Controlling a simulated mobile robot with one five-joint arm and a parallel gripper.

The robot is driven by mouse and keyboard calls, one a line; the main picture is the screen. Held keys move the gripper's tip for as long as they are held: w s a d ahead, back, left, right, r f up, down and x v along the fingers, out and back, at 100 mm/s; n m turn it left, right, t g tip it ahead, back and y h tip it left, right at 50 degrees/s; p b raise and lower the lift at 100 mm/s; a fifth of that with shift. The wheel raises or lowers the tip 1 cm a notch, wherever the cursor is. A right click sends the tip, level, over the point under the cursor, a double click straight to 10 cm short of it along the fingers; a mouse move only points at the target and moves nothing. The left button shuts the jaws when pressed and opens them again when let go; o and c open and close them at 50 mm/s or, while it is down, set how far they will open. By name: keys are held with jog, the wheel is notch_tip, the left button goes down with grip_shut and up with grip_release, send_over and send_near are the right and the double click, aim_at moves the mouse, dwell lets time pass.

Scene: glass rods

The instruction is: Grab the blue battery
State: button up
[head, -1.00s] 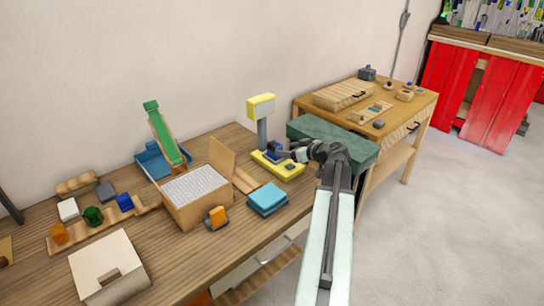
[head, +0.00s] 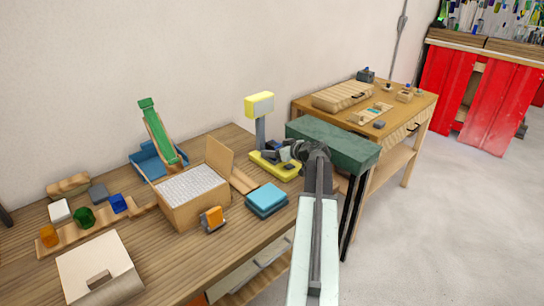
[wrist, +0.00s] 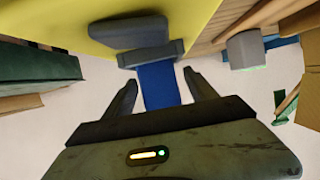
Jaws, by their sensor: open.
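The blue battery (wrist: 158,86) shows in the wrist view as a blue block extending from a dark grey holder (wrist: 148,50) on a yellow base (wrist: 70,18). My gripper (wrist: 159,78) is open, with one finger on each side of the blue block and visible gaps between. No grip shows. In the head view, my gripper (head: 290,153) is at the yellow stand (head: 259,106) on the wooden bench, over its base. My gripper and the dark parts there crowd the battery, so its outline is unclear.
A light-blue stack (head: 266,197) and a wooden box with a white top (head: 192,200) lie nearer on the bench. A second wooden table (head: 400,113) stands behind. Floor at right is clear.

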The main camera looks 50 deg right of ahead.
aim_at(273, 143)
jog(key=shift+w, duration=0.2)
grip_shut()
jog(key=shift+r+p, duration=0.5)
jog(key=shift+p, duration=0.2)
notch_tip(273, 143, up, 3)
jog(key=p, duration=0.3)
jog(key=shift+r, duration=0.15)
jog(key=s+a, duration=0.2)
jog(key=s, duration=0.5)
jog(key=s+a, duration=0.2)
jog(key=s, duration=0.6)
jog(key=shift+s+a+r+p, duration=0.15)
jog(key=shift+a+r+p, duration=0.15)
jog(key=shift+a+p, duration=0.1)
